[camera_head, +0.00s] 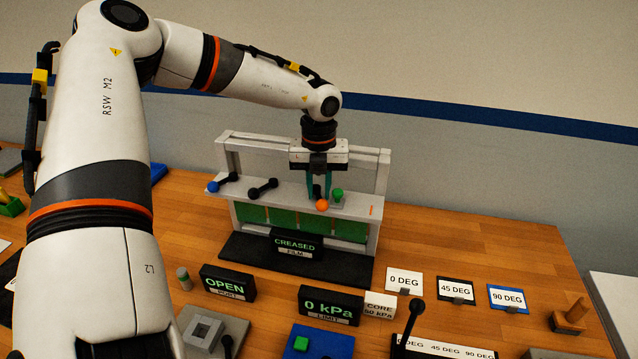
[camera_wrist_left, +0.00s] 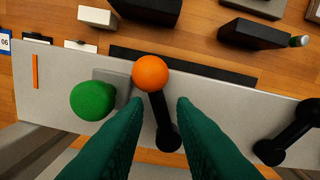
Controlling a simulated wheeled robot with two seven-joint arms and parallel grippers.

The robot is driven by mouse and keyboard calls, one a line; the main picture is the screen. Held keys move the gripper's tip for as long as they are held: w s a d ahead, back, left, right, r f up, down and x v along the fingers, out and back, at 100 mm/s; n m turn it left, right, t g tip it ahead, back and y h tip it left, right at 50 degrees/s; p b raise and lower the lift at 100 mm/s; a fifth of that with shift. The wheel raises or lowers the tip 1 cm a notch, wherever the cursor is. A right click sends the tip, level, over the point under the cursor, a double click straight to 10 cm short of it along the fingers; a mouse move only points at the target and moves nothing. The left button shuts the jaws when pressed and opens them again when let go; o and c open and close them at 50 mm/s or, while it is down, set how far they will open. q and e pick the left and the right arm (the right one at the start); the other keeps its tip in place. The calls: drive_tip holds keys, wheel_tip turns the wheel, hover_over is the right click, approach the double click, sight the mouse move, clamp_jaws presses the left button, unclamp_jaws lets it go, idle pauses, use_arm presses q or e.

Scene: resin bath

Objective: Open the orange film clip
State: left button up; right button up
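The orange film clip (camera_head: 322,205) is a black lever with an orange ball at its end, on the top ledge of a grey frame (camera_head: 290,198). In the left wrist view the orange ball (camera_wrist_left: 150,73) is at the lever's front end, and its dark pivot (camera_wrist_left: 168,138) lies behind. My left gripper (camera_head: 319,190) reaches down over the clip. Its two green fingers are apart, with the lever showing in the gap between their tips. I cannot tell whether they touch it. My right gripper is in neither view.
A green knob (camera_wrist_left: 93,100) stands close beside the orange clip. A black lever (camera_head: 263,188) and a blue-ended lever (camera_head: 222,183) sit further left on the ledge. A "CREASED FILM" sign (camera_head: 296,245) stands in front. Open wooden table (camera_head: 450,235) lies to the right.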

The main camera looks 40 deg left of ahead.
use_arm(q)
drive_tip(key=shift+f, duration=0.1)
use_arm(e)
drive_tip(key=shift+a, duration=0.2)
use_arm(q)
drive_tip(key=c, duration=0.5)
drive_tip(key=shift+s+a, duration=0.1)
drive_tip(key=shift+a, duration=0.05)
clamp_jaws()
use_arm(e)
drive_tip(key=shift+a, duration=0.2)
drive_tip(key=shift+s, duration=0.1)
